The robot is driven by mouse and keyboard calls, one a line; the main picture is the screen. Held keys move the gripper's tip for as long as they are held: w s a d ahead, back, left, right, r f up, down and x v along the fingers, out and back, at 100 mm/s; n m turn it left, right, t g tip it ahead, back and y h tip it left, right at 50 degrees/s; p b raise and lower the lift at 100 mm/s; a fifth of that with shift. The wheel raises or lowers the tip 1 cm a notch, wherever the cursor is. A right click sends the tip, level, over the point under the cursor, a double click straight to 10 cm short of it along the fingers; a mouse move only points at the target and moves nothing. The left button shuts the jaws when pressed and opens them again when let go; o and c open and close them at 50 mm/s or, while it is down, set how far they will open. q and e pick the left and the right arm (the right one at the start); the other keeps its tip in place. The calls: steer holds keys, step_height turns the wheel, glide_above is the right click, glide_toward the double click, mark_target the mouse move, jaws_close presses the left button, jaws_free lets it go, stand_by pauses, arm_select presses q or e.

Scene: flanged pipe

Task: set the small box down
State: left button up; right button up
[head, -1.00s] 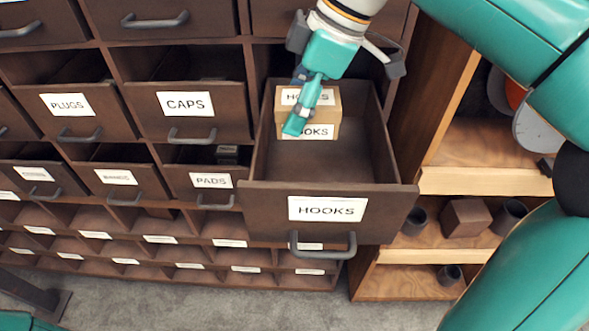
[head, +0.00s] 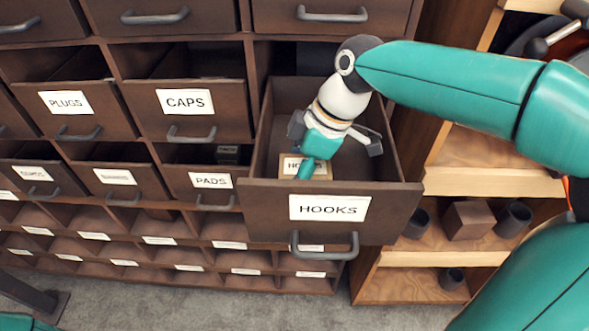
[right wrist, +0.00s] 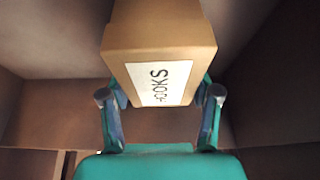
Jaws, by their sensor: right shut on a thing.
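The small box (right wrist: 183,38) is tan cardboard with a white HOOKS label. In the right wrist view it sits between the two fingers of my right gripper (right wrist: 160,105), which is shut on it. In the head view the box (head: 286,167) shows only partly, low inside the open HOOKS drawer (head: 265,212), behind its front panel. My right gripper (head: 308,166) reaches down into the drawer and hides part of the box. I cannot tell whether the box touches the drawer floor. My left gripper is not in view.
Partly open drawers labelled CAPS (head: 205,118), PLUGS (head: 75,120) and PADS (head: 205,186) stand to the left. A wooden shelf (head: 480,180) with a brown block (head: 467,220) and dark cups stands to the right. The drawer walls are close around my gripper.

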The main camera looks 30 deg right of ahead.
steer(key=o, duration=1.4)
steer(key=shift+o, duration=0.2)
steer(key=v, duration=1.2)
